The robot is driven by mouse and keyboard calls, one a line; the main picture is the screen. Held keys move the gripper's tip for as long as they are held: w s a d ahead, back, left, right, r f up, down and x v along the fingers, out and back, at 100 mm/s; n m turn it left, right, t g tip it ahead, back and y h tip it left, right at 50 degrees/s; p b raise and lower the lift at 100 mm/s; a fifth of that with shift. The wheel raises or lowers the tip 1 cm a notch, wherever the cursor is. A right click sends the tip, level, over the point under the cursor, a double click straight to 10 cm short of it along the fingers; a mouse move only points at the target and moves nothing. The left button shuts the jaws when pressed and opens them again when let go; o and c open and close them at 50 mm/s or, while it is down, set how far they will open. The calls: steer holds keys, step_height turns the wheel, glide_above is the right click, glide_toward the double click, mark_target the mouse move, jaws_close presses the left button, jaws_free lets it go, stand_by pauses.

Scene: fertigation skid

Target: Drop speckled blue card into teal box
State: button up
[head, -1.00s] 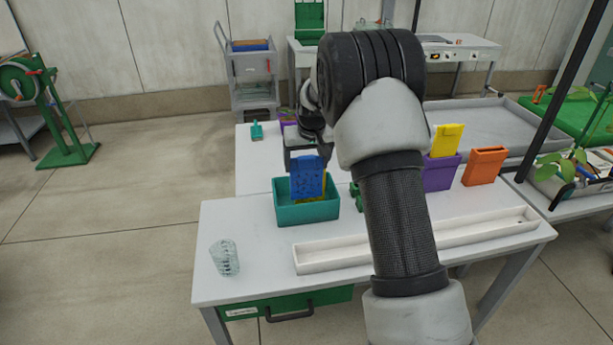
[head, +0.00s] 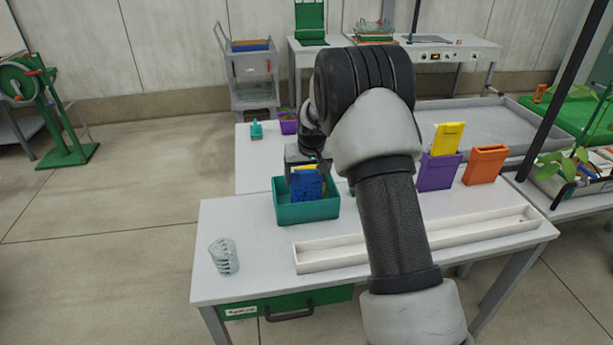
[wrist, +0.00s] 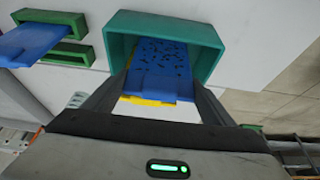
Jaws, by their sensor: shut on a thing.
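The speckled blue card (head: 308,184) stands upright with its lower part inside the teal box (head: 308,213) on the white table. In the wrist view, the card (wrist: 160,68) with dark specks lies between the fingers of my gripper (wrist: 162,92), which is shut on it. The teal box (wrist: 206,43) surrounds the card's far end. A yellow card (wrist: 150,101) shows just behind the blue one, partly hidden. The lower end of the card is hidden by the box wall.
A green holder (wrist: 70,54) with a plain blue card (wrist: 28,43) stands beside the box. A clear ribbed cup (head: 224,257) and a long white tray (head: 400,247) are on the near table. A purple holder (head: 438,174) with a yellow card and an orange holder (head: 485,166) stand right.

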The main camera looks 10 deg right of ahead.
steer(key=o, duration=1.3)
steer(key=shift+o, duration=0.2)
steer(key=shift+r, duration=0.1)
